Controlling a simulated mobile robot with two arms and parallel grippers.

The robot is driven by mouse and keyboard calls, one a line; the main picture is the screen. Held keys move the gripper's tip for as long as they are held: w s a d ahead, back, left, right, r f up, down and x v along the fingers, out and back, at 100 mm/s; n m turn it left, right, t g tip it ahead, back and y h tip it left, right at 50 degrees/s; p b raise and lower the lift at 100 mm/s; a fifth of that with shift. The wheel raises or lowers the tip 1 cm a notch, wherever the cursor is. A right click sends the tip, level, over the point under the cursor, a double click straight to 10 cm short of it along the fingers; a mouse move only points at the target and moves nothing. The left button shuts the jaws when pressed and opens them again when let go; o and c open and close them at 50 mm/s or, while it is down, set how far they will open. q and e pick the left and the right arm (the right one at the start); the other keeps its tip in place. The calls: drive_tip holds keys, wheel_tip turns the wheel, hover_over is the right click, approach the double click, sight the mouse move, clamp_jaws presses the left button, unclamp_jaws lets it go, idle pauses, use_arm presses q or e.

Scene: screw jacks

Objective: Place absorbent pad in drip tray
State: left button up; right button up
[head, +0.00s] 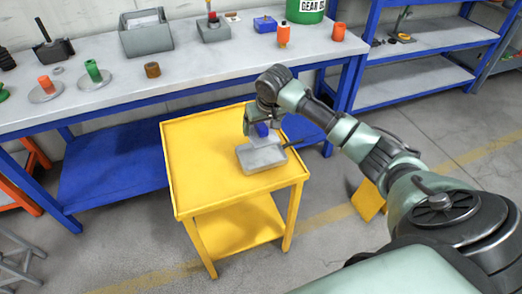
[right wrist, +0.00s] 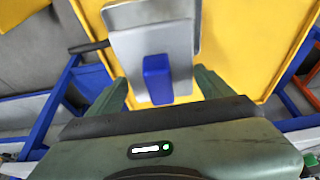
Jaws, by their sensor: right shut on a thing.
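My right gripper (head: 258,132) is over the yellow cart and points down. It is shut on a pale grey slab with a blue block on it, which I take to be the absorbent pad. In the right wrist view the slab (right wrist: 126,55) is between the two fingers (right wrist: 162,88), with the blue block (right wrist: 158,80) in the middle. A shallow grey tray (head: 262,158), likely the drip tray, sits on the cart top just below. In the right wrist view its rim shows behind the slab. I cannot tell whether slab and tray touch. My left gripper is not in view.
The yellow cart (head: 200,180) has a raised edge, and its left half is clear. Behind it the workbench (head: 110,118) holds a grey bin (head: 146,38), an orange bottle (head: 283,35), a green bucket (head: 305,10) and several small parts. Blue shelves (head: 425,75) stand at the right.

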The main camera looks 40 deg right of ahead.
sight(265, 139)
wheel_tip(265, 139, down, 10)
drive_tip(key=shift+r, duration=0.2)
drive_tip(key=shift+s+a+f, duration=0.1)
drive_tip(key=shift+s+f, duration=0.15)
drive_tip(key=shift+f, duration=0.1)
drive_tip(key=shift+c, duration=1.2)
drive_tip(key=shift+s+a+f, duration=0.1)
drive_tip(key=shift+s+f, duration=0.15)
drive_tip(key=shift+f, duration=0.1)
drive_tip(key=c, duration=0.3)
drive_tip(key=o, duration=1.6)
drive_tip(key=shift+f, duration=0.2)
drive_tip(key=shift+o, duration=0.3)
drive_tip(key=shift+w+f, duration=0.15)
drive_tip(key=shift+w, duration=0.25)
drive_tip(key=shift+s+r, duration=0.1)
drive_tip(key=shift+r, duration=0.55)
drive_tip(key=v, duration=1.1)
drive_tip(key=shift+s+r+p, duration=0.1)
drive_tip(key=shift+r+p, duration=0.1)
drive_tip(key=shift+p, duration=0.1)
